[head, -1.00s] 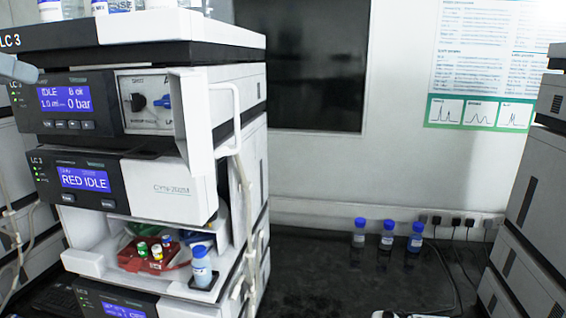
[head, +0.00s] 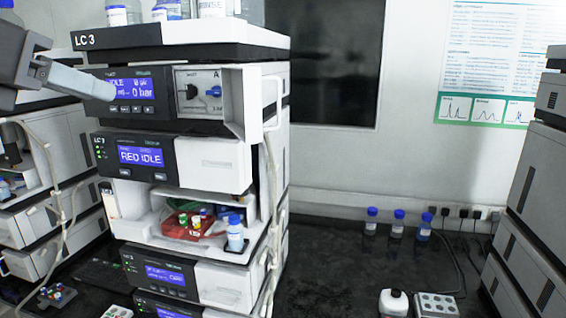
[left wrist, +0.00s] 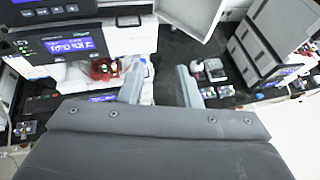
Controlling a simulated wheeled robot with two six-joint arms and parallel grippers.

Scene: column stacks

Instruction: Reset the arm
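My left gripper (head: 82,80) comes in at the upper left of the head view, in front of the LC 3 column stack (head: 222,165). One grey finger overlaps the left part of the stack's upper display. In the left wrist view, the two fingers of my left gripper (left wrist: 160,76) stand well apart with nothing between them. The gripper is open and empty. My right gripper does not show in either view.
An open bay in the stack holds a red vial rack (head: 190,222) and a blue-capped bottle (head: 235,235). Several bottles (head: 217,8) stand on top. Another stack (head: 535,200) is at the right. Three blue-capped bottles (head: 397,224) stand at the back; the dark bench (head: 335,265) is clear mid-picture.

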